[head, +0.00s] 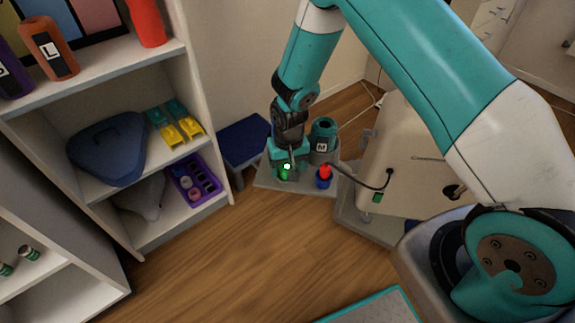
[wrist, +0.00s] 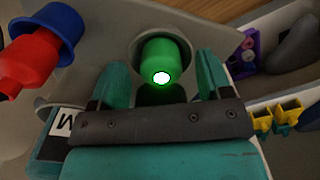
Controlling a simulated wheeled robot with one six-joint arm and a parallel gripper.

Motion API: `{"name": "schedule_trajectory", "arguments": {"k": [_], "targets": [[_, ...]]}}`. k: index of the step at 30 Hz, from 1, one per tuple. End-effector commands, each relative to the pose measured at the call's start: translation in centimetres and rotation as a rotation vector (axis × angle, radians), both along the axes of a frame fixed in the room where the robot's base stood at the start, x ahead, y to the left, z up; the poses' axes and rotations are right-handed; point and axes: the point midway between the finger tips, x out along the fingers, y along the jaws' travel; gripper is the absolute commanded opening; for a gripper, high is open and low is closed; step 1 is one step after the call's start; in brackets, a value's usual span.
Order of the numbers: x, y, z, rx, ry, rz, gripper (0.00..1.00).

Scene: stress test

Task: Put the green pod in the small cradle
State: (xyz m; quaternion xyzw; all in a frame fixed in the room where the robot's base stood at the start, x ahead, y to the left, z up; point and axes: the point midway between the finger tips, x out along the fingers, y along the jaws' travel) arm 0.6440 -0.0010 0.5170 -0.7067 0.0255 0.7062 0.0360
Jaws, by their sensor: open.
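The green pod (head: 285,174) is on the grey stand (head: 262,185) below my gripper (head: 288,162). In the wrist view the green pod (wrist: 162,53), with a bright white spot on its end, sits in a round grey recess (wrist: 136,38). My gripper (wrist: 161,66) is open, with one teal finger on each side of the pod's near end. Gaps show between fingers and pod; the lower part of the pod is hidden. I cannot tell whether this recess is the small cradle.
A red pod (head: 325,171) stands in a blue holder (head: 323,183) to the right on the same stand. A teal canister marked M (head: 322,131) stands behind it. A blue stool (head: 243,142) and a white shelf unit (head: 214,201) are at left. The wooden floor in front is clear.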

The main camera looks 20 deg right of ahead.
Motion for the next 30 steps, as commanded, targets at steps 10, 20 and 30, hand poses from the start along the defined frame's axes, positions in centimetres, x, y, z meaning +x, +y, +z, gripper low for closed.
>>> {"name": "schedule_trajectory", "arguments": {"k": [10, 20, 30], "targets": [[0.1, 0.0, 3.3, 0.001, -0.004, 0.000, 0.72], [0.0, -0.2, 11.7, 0.001, -0.003, 0.000, 0.72], [0.0, -0.3, 17.0, 0.000, -0.001, 0.000, 0.72]]}}
